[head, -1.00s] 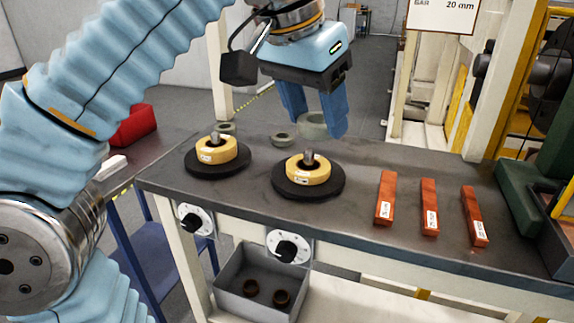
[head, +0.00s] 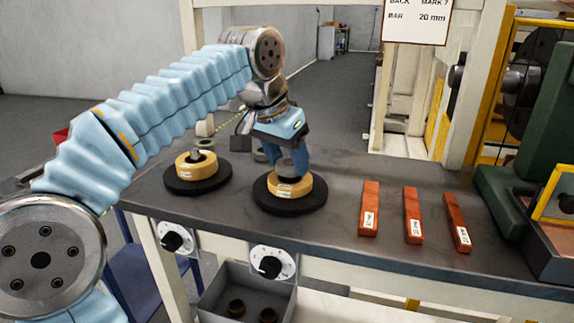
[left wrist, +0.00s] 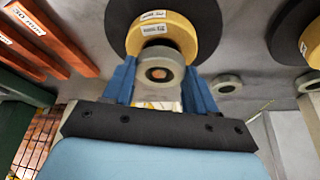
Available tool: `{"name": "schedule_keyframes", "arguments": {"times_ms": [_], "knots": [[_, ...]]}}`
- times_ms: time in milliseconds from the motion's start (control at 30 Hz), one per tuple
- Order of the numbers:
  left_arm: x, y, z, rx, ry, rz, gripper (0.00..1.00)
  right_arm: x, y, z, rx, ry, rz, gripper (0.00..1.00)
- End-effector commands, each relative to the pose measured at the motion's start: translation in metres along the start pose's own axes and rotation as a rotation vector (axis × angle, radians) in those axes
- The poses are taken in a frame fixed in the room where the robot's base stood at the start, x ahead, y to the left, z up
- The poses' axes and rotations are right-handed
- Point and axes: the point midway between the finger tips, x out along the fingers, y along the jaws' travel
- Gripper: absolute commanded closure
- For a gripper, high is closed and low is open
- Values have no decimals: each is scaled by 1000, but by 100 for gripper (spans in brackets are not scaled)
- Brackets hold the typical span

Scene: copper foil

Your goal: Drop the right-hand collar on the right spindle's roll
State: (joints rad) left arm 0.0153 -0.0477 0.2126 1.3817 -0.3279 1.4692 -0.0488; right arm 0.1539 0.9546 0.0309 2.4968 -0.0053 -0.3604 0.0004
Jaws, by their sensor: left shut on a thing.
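My left gripper (head: 290,165) points down over the right spindle's roll (head: 284,190), shut on a grey-green collar (head: 284,169). The yellow roll sits on a black disc (head: 290,206). In the left wrist view the collar (left wrist: 172,73) is between the blue fingers (left wrist: 160,90), its hole facing the camera. The roll (left wrist: 181,38) shows just beyond it. The right spindle is mostly hidden in the head view. I cannot tell whether the collar touches the roll or is around the spindle. My right gripper is not in view.
The left roll (head: 196,168) stands on its own black disc with its spindle showing. A loose collar (head: 260,155) lies behind the right disc. Three orange bars (head: 370,208) lie to the right. A grey bin (head: 245,297) hangs below the front edge.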

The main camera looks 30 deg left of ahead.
Motion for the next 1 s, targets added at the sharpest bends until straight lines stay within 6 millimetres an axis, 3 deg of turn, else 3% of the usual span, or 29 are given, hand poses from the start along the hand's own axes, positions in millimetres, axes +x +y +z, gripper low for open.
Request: {"name": "schedule_keyframes", "arguments": {"times_ms": [100, 500, 533, 600, 700, 1000], "knots": [[10, 0, 4, 0, 2, 0, 89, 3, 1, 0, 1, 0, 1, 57], [14, 0, 6, 0, 2, 0, 89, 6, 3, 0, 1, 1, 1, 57], [15, 0, 6, 0, 1, 0, 42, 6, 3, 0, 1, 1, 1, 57], [14, 0, 6, 0, 1, 0, 31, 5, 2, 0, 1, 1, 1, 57], [14, 0, 6, 0, 1, 0, 18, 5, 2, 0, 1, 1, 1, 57], [10, 0, 5, 0, 2, 0, 18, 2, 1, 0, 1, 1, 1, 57]]}}
